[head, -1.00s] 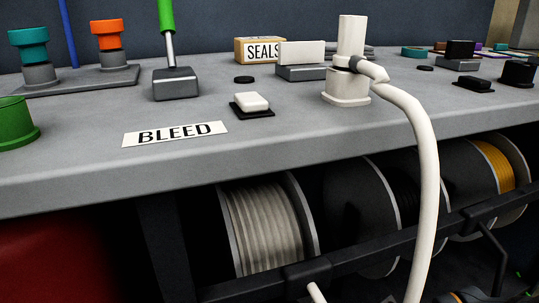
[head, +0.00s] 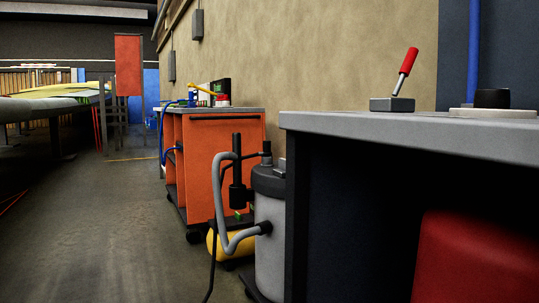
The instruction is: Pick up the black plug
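A short black cylindrical piece (head: 492,98) sits on a flat white base (head: 492,113) at the right of the grey bench top. It may be a black plug, but I cannot tell for sure from this view. My gripper is not in view.
A red-handled lever (head: 405,65) stands on the grey bench (head: 400,133), with a red object (head: 475,265) below. A grey canister (head: 270,230) with a hose stands left of the bench. An orange cart (head: 225,145) is beyond it. The floor (head: 100,225) at left is clear.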

